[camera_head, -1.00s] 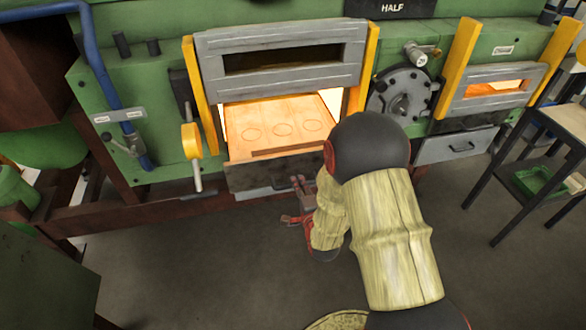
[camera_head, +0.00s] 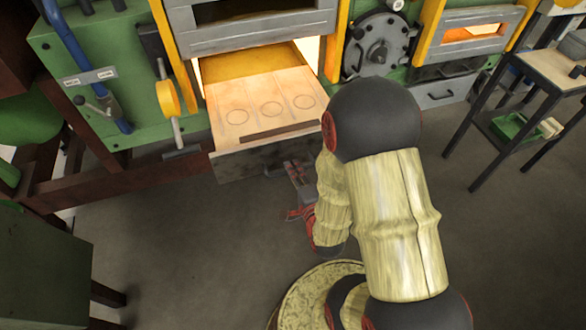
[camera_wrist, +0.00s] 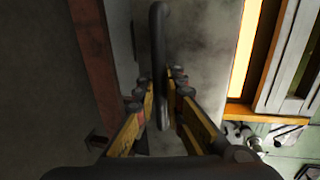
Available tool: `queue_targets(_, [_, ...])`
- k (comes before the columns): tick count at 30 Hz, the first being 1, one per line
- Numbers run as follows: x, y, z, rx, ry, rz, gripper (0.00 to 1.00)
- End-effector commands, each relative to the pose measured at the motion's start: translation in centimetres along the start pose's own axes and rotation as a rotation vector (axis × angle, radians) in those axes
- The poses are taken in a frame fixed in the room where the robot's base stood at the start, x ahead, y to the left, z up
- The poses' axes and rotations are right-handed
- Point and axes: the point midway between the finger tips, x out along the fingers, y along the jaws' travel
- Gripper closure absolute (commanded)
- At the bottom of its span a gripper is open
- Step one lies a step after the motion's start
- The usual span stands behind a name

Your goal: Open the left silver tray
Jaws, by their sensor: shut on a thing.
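The left tray (camera_head: 232,167) has a dull grey front plate and stands pulled out below the left furnace opening. Its pale, orange-lit top (camera_head: 270,95) carries round outlines and a dark bar near its front edge. My gripper (camera_head: 296,172) is at the right part of the tray front. In the wrist view my gripper (camera_wrist: 162,88) has its yellow-sided fingers on both sides of the tray's dark bar handle (camera_wrist: 160,30), shut on it. The grey front plate (camera_wrist: 212,60) lies beyond the handle.
A grey furnace door (camera_head: 250,28) is raised above the tray. At right are a round hatch (camera_head: 378,45), a closed silver drawer (camera_head: 440,93) and a black-legged table (camera_head: 550,68). A green cabinet (camera_head: 45,255) stands at lower left. The floor before the tray is open.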

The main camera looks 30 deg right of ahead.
Motion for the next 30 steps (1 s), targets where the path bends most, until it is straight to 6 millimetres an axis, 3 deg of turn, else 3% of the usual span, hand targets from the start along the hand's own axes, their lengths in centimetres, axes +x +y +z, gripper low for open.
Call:
queue_targets(2, [-0.1, 0.3, 0.0, 0.0, 0.0, 0.007, 1.0])
queue_targets(3, [-0.1, 0.3, 0.0, 0.0, 0.0, 0.007, 0.89])
queue_targets(12, [0.0, 0.1, 0.0, 0.0, 0.0, 0.003, 0.72])
queue_targets(23, [0.0, -0.4, 0.0, 0.0, 0.0, 0.0, 0.72])
queue_targets(30, [-0.7, -3.9, 0.0, 0.0, 0.0, -0.008, 0.72])
